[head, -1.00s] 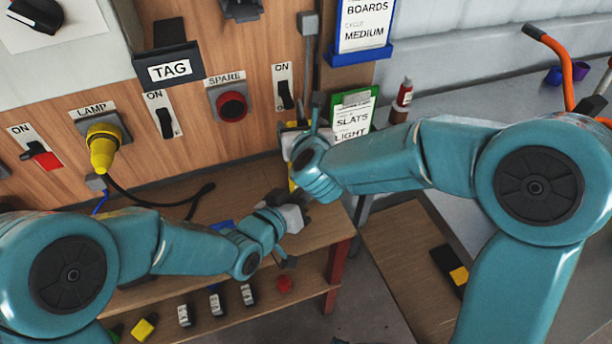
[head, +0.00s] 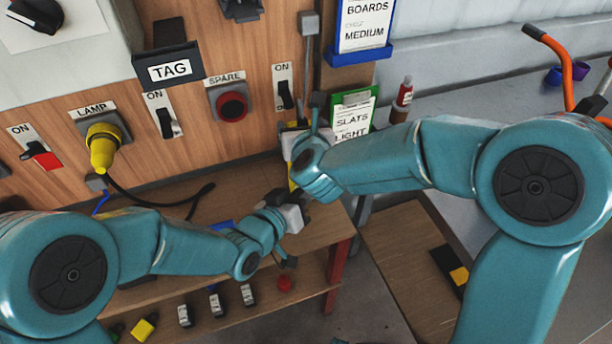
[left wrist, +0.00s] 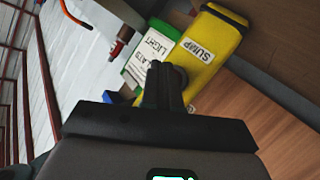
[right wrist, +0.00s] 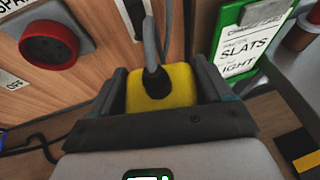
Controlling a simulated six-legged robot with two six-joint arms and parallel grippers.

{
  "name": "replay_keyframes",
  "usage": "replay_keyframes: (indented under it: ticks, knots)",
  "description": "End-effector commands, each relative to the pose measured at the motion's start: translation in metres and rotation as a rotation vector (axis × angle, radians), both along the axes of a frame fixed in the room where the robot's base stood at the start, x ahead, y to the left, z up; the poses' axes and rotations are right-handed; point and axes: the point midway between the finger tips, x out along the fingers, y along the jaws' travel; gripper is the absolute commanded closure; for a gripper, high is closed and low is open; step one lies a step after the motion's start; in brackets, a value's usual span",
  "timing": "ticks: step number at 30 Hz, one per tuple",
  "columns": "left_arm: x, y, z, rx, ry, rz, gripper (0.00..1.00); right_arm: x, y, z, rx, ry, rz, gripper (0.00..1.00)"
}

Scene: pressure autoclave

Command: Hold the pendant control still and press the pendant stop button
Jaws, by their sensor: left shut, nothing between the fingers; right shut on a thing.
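The pendant control is a yellow box marked SUMP (left wrist: 218,46), hanging on a grey cable (right wrist: 151,35). In the right wrist view, the yellow top of the pendant (right wrist: 178,85) sits between the fingers of my right gripper (right wrist: 162,92), which is shut on it. In the head view, my right gripper (head: 293,140) mostly covers the pendant; only a yellow strip shows. My left gripper (head: 302,197) is shut and empty, just below the right one. In the left wrist view, its fingertips (left wrist: 164,70) are in front of the pendant's lower end. The stop button is not clearly visible; contact cannot be told.
A red SPARE button (head: 232,106) and black switches are on the wooden panel behind. A green SLATS card (head: 353,119) and a red bottle (head: 403,92) are to the right. A wooden shelf (head: 325,228) lies below my grippers.

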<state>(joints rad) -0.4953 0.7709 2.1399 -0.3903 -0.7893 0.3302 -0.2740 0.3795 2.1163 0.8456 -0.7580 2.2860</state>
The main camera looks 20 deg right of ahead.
Motion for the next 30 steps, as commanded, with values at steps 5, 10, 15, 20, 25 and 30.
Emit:
replay_keyframes:
  ticks: [5, 10, 15, 20, 25, 30]
  knots:
    - [0.0000, 0.0000, -0.0002, 0.000, 0.000, 0.000, 1.00, -0.0005, 0.0003, -0.0018, 0.000, 0.004, 0.001, 0.69]
    - [0.0020, -0.0003, -0.0004, 0.000, 0.000, 0.000, 1.00, -0.0005, 0.0003, -0.0018, 0.000, 0.004, 0.001, 0.69]
    - [0.0078, -0.0015, -0.0005, 0.001, 0.000, -0.001, 1.00, -0.0005, 0.0003, -0.0018, 0.000, 0.004, 0.001, 0.69]
    - [0.0085, -0.0016, -0.0006, 0.001, 0.001, 0.000, 1.00, -0.0005, 0.0003, -0.0018, 0.000, 0.004, 0.001, 0.69]
    - [0.0087, -0.0015, -0.0005, 0.001, 0.001, 0.000, 1.00, -0.0005, 0.0003, -0.0018, 0.000, 0.004, 0.001, 0.69]
    - [0.0097, -0.0018, -0.0005, 0.000, 0.000, 0.000, 1.00, -0.0005, 0.0003, -0.0018, 0.000, 0.004, 0.001, 0.69]
